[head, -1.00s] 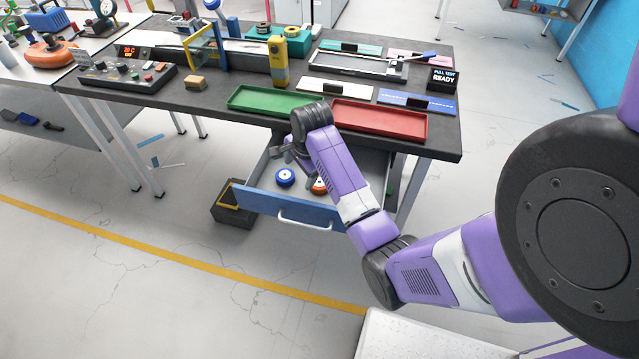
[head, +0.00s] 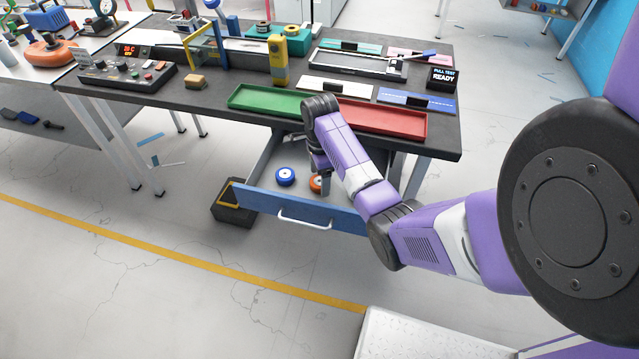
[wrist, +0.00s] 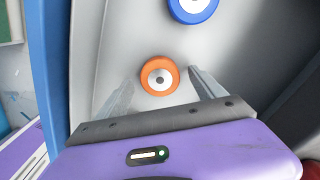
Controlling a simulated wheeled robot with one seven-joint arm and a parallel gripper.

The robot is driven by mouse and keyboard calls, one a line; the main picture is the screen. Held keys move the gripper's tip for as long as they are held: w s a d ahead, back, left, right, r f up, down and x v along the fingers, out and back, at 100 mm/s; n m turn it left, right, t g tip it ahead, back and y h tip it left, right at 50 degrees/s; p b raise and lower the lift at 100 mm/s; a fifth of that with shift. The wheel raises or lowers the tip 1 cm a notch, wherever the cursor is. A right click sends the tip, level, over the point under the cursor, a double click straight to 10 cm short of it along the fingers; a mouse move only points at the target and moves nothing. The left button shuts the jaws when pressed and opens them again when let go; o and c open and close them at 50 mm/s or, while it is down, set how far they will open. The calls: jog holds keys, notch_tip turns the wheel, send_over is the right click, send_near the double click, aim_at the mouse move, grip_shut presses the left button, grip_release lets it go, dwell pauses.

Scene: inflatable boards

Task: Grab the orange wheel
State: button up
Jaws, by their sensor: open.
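The orange wheel (wrist: 159,76) has a pale hub and lies on the grey floor of the open drawer. In the wrist view it shows between the two fingers of my gripper (wrist: 163,82), near their tips. The gripper is open, and I cannot tell whether either finger touches the wheel. In the head view the orange wheel (head: 316,183) is partly hidden by my arm, and my gripper (head: 324,188) points down into the drawer beside it.
A blue wheel (head: 285,176) lies left of the orange one in the drawer. The blue drawer front (head: 265,205) with its handle stands close by. The table above carries a green tray (head: 265,100) and a red tray (head: 400,125) near its front edge.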

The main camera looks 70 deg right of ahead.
jog(key=shift+f, duration=0.25)
jog(key=c, duration=1.6)
jog(key=shift+r, duration=0.1)
